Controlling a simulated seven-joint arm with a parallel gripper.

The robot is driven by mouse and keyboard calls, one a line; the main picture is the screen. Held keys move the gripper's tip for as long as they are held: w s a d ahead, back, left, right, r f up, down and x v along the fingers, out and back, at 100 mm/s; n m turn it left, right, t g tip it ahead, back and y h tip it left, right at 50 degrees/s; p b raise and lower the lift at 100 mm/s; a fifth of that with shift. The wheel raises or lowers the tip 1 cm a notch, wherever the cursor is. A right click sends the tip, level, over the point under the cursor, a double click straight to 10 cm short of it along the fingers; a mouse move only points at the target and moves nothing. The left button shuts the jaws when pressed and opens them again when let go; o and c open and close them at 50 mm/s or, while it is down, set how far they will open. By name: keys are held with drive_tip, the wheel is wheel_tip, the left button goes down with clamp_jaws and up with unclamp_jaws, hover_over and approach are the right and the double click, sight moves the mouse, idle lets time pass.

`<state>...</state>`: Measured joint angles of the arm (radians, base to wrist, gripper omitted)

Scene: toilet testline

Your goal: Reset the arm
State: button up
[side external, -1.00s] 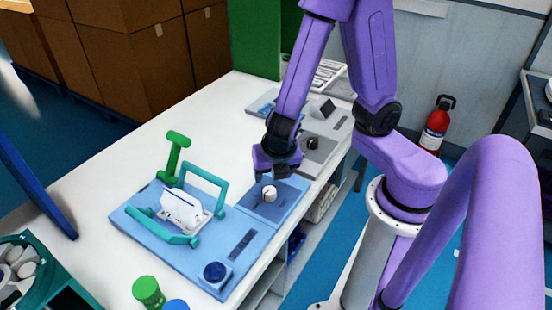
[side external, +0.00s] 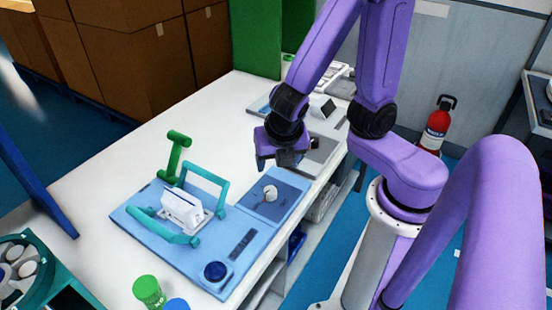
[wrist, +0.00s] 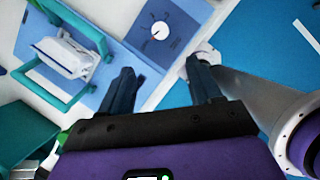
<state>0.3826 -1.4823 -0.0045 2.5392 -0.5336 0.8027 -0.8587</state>
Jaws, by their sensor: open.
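My gripper (side external: 282,158) is open and empty. In the side view it hangs above the work table, a little behind and above the white knob (side external: 270,193) on the blue test panel (side external: 248,240). In the wrist view the two dark fingers of my gripper (wrist: 160,88) are spread apart with nothing between them. The white knob (wrist: 160,29) shows there beyond the fingers, apart from them.
A white fixture (side external: 184,209) with teal handles (side external: 207,177) stands on the panel. A green post (side external: 177,157) stands behind it. A dark blue button (side external: 215,271) is at the panel's front. A green cap (side external: 149,290) sits nearby.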

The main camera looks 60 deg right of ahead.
drive_tip(key=s+d+r+m+g+y, duration=0.2)
drive_tip(key=s+r+m, duration=0.3)
drive_tip(key=s+m, duration=0.5)
drive_tip(key=m+g+y, duration=0.1)
drive_tip(key=m, duration=0.3)
drive_tip(key=shift+s+d+m, duration=0.15)
drive_tip(key=shift+s+m, duration=0.15)
